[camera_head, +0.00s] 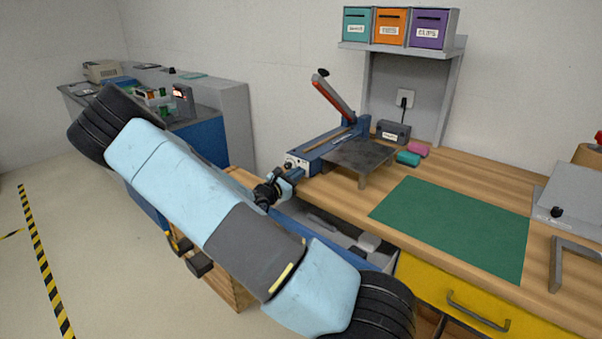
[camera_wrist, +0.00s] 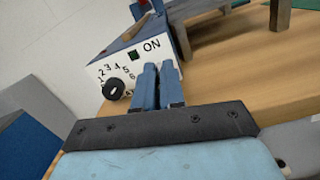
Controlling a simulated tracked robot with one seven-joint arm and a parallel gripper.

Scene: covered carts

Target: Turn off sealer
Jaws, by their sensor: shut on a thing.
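The sealer (camera_head: 310,150) stands on the wooden bench, a blue body with a red-handled lever (camera_head: 333,98) raised. In the wrist view its white front panel (camera_wrist: 120,68) carries a black dial (camera_wrist: 114,88) with numbers, a small dark square lamp (camera_wrist: 133,55) and the word ON. My gripper (camera_wrist: 158,68) has its blue fingers close together at the right part of this panel, under ON and right of the dial. What lies between the fingertips, likely the switch, is hidden by them. In the head view my gripper (camera_head: 290,175) is at the sealer's near end.
A dark metal stand (camera_head: 357,155) is right of the sealer, with pink and teal blocks (camera_head: 408,158) beyond. A green mat (camera_head: 455,225) covers the bench's middle. Coloured bins (camera_head: 402,27) sit on a shelf above. An open drawer (camera_head: 340,232) is below the bench edge.

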